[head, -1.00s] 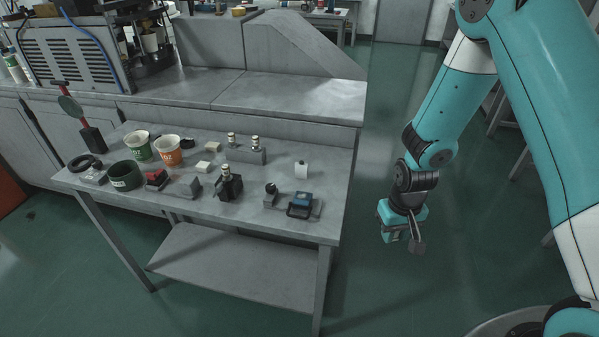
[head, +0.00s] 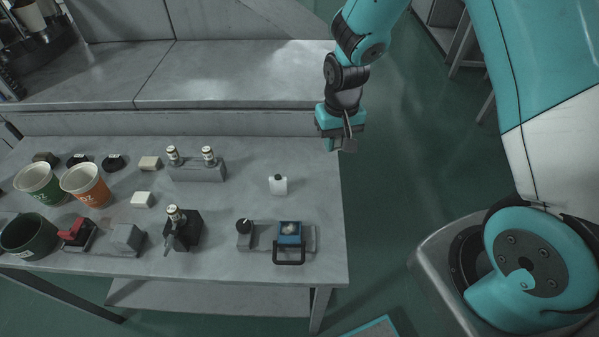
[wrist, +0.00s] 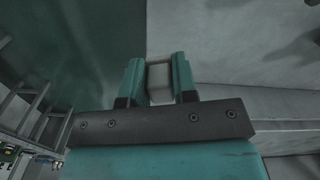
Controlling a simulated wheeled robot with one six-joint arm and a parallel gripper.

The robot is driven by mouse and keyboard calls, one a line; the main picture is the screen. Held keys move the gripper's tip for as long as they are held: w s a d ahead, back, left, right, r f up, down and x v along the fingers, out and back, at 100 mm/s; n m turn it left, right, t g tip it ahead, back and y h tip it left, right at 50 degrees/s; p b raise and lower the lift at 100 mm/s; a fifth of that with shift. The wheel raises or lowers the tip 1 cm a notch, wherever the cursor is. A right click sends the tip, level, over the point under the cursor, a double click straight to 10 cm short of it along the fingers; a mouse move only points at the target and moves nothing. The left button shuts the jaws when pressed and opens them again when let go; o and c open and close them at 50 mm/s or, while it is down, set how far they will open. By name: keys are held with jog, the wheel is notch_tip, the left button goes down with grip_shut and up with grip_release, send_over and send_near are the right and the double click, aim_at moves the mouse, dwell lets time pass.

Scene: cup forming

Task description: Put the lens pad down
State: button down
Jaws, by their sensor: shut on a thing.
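My gripper (head: 337,138) is near the table's back right corner in the head view. In the wrist view, its two teal fingers are shut on a pale grey block, the lens pad (wrist: 159,76). The pad sits between the fingertips; its lower part is hidden by the gripper body. In the head view the held pad is too small and shaded to make out clearly. The grey table (head: 315,205) lies to the left of and below my gripper. I cannot tell how high the pad is above it.
A small white bottle (head: 278,185) stands on the table's right part, with a blue-topped device (head: 289,234) in front. A holder (head: 197,172) with two metal fittings, cups (head: 85,184) and two pale blocks (head: 150,163) stand further left. The table's back right area is clear.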

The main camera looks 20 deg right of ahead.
jog(key=a+r+m+b, duration=0.3)
jog(key=a+r+b, duration=0.3)
jog(key=r, duration=0.5)
jog(key=p, duration=0.2)
send_over(305, 179)
notch_tip(305, 179, down, 15)
jog(key=shift+f, duration=2.2)
jog(key=shift+f, duration=0.15)
jog(key=c, duration=0.9)
grip_release()
